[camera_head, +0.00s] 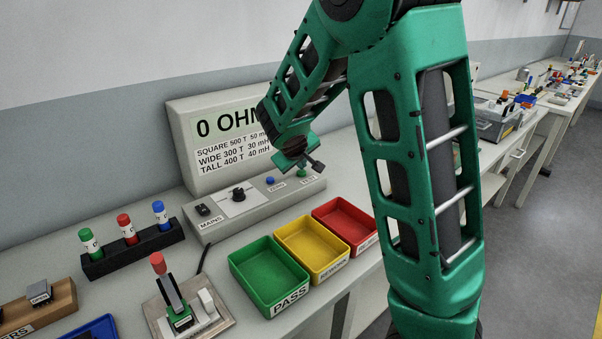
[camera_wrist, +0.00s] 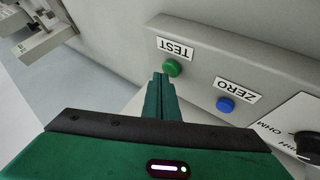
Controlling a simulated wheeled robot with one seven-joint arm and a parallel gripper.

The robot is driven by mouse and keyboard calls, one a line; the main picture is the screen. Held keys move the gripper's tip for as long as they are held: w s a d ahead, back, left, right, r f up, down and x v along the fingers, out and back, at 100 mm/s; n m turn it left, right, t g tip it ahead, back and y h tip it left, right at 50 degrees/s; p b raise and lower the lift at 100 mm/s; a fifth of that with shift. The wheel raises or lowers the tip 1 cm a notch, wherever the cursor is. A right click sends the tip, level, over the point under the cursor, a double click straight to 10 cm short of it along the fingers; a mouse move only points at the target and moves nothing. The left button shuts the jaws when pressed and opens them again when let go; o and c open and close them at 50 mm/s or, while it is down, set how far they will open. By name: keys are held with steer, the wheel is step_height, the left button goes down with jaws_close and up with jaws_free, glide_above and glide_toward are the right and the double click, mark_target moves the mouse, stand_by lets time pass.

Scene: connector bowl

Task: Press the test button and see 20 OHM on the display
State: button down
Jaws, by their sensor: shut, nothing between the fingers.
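The test meter (camera_head: 262,205) stands against the wall, and its display (camera_head: 222,126) reads 0 OHM. Its green test button (camera_wrist: 173,68) sits beside the TEST label in the wrist view; it also shows in the head view (camera_head: 302,173). My gripper (camera_wrist: 161,76) is shut and empty, with its fingertips just beside the green button in the wrist view. I cannot tell whether they touch it. In the head view my gripper (camera_head: 317,166) is over the right end of the panel and my arm hides part of the display.
The blue ZERO button (camera_wrist: 225,105) is next to the test button. The OHM/mH knob (camera_head: 239,194) and MAINS switch (camera_head: 203,210) are further left. Green (camera_head: 262,295), yellow (camera_head: 329,268) and red (camera_head: 361,238) trays stand in front. A fixture (camera_head: 182,319) holds a red-topped part.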

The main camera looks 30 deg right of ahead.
mark_target(301, 173)
steer(key=shift+f, duration=0.5)
stand_by(0.8)
steer(key=shift+r, duration=0.15)
stand_by(0.3)
steer(key=shift+r, duration=0.8)
steer(key=shift+r, duration=2.5)
